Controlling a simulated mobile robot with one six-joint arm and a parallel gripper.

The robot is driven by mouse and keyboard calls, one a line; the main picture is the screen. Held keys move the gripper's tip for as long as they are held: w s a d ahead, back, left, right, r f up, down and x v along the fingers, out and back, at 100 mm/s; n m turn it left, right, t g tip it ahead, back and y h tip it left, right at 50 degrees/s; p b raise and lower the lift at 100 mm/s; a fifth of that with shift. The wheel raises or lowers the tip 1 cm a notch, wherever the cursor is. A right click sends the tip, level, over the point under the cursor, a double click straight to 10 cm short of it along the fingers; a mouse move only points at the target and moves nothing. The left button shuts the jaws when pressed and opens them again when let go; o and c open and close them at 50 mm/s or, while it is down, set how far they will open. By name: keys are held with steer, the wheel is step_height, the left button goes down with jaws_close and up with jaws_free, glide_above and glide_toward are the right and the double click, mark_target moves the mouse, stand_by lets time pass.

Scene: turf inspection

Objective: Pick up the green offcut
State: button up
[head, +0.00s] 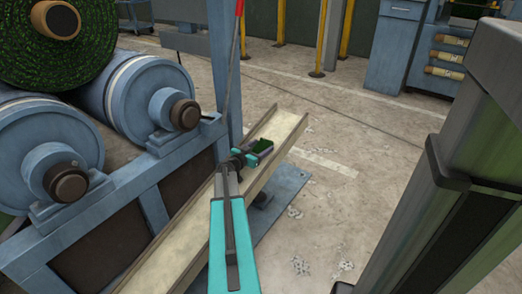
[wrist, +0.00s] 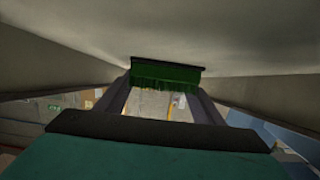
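The green offcut (head: 261,146), a small dark-edged piece of turf, is at the inside of a long beige sloping trough (head: 286,122) in the head view. My gripper (head: 251,155) reaches into the trough right at the offcut. In the wrist view the offcut (wrist: 165,72) spans the gap at the tips of my two dark fingers (wrist: 165,88), close to the trough's pale surface. The fingers stand apart by about the offcut's width. I cannot tell whether they press on it or whether it touches the trough.
Blue rollers (head: 150,95) and a large turf roll (head: 70,45) stand at the left. A blue post (head: 222,60) rises close beside my gripper. Yellow posts (head: 323,40) and a blue cabinet (head: 395,45) stand at the back.

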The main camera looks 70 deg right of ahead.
steer(key=c, duration=0.6)
steer(key=shift+r, duration=0.1)
steer(key=shift+c, duration=0.2)
steer(key=shift+r+p, duration=1.05)
steer(key=shift+r, duration=0.3)
steer(key=s+a+r+p, duration=0.1)
steer(key=s+a+p, duration=0.1)
steer(key=s, duration=0.5)
steer(key=s+a+r+p, duration=0.1)
steer(key=s+a+p, duration=0.2)
steer(key=s, duration=0.4)
steer(key=shift+s+a, duration=0.3)
steer(key=shift+a, duration=0.55)
